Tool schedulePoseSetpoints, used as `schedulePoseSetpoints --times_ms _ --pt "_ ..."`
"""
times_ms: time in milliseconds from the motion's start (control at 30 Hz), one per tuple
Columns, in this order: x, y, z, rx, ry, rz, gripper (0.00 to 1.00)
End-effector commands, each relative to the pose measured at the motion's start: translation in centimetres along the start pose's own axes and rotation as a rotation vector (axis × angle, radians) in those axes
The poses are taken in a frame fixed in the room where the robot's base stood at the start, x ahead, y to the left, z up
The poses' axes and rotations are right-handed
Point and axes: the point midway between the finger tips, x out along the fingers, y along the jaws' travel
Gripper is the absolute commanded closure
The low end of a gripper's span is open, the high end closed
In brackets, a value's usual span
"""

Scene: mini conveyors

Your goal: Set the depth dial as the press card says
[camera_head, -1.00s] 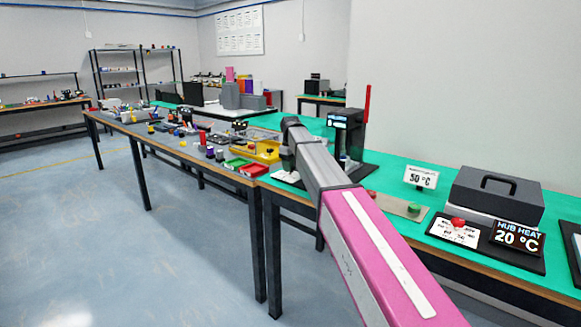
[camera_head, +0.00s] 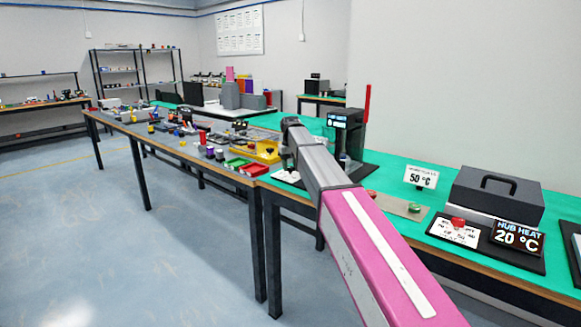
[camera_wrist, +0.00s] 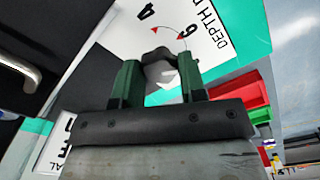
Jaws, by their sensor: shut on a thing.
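In the wrist view, my gripper (camera_wrist: 160,80) has its two green fingers shut on the depth dial's dark and light-grey knob (camera_wrist: 162,70). The fingers and knob hide part of the scale, and I cannot tell the exact setting. The black press (camera_head: 345,133) with an upright red lever (camera_head: 367,103) stands just right of my wrist in the head view. Another white card (camera_wrist: 52,150) is cut off at the lower left of the wrist view; its text is unreadable.
Red and green bins (camera_head: 238,164) and a yellow tray (camera_head: 262,152) sit left of my wrist.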

Motion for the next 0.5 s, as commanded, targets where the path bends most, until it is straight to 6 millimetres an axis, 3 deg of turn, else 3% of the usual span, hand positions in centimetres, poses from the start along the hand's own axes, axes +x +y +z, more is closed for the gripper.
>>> schedulePoseSetpoints --times_ms 500 --pt "-0.07 -0.05 -0.03 0.402 0.000 0.000 0.86"
